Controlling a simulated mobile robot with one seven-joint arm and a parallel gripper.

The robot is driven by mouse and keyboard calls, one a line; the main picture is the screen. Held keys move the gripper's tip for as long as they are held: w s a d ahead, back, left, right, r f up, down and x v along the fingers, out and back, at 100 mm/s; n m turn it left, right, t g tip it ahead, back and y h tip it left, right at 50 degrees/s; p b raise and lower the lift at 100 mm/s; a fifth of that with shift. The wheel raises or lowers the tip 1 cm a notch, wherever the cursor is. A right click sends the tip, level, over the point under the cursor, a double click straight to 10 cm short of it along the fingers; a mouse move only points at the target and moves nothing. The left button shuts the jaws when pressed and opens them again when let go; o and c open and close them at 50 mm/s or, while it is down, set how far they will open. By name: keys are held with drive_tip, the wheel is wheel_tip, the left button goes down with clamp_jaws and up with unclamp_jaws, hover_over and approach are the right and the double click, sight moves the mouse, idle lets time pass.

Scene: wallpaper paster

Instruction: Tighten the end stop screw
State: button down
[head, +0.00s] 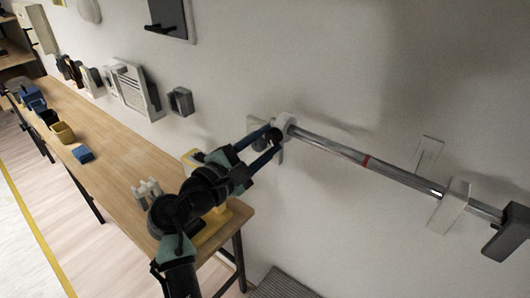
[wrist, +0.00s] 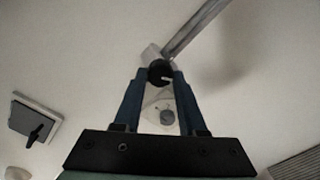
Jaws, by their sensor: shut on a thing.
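The end stop is a pale collar (head: 286,121) at the left end of a long metal rod (head: 340,152) on the wall. Its screw has a dark round knob (head: 276,135) on the collar's near side. In the wrist view the knob (wrist: 160,72) sits between the two blue fingertips, with the collar (wrist: 149,54) just beyond it. My gripper (head: 268,143) is shut on this knob; it also shows in the wrist view (wrist: 160,76). The screw's thread is hidden.
A pale wall bracket (head: 453,205) carries the rod's right part, and a dark block (head: 508,232) is at its right end. A red band (head: 366,161) marks the rod. A wooden bench (head: 125,150) with blocks and bins runs along the wall at left.

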drive_tip(key=m+b, duration=0.6)
drive_tip(key=shift+f+m, duration=0.2)
drive_tip(key=shift+m, duration=0.1)
drive_tip(key=m+b, duration=0.2)
drive_tip(key=m, duration=0.1)
drive_tip(key=shift+a+b, duration=0.1)
drive_tip(key=shift+b, duration=0.3)
drive_tip(key=shift+r+m+b, duration=0.15)
drive_tip(key=shift+m+b, duration=0.6)
drive_tip(key=shift+m, duration=0.25)
drive_tip(key=shift+r, duration=0.1)
drive_tip(key=shift+c, duration=2.3)
unclamp_jaws()
drive_tip(key=b+v, duration=0.2)
drive_tip(key=v, duration=1.1)
drive_tip(key=shift+b, duration=0.3)
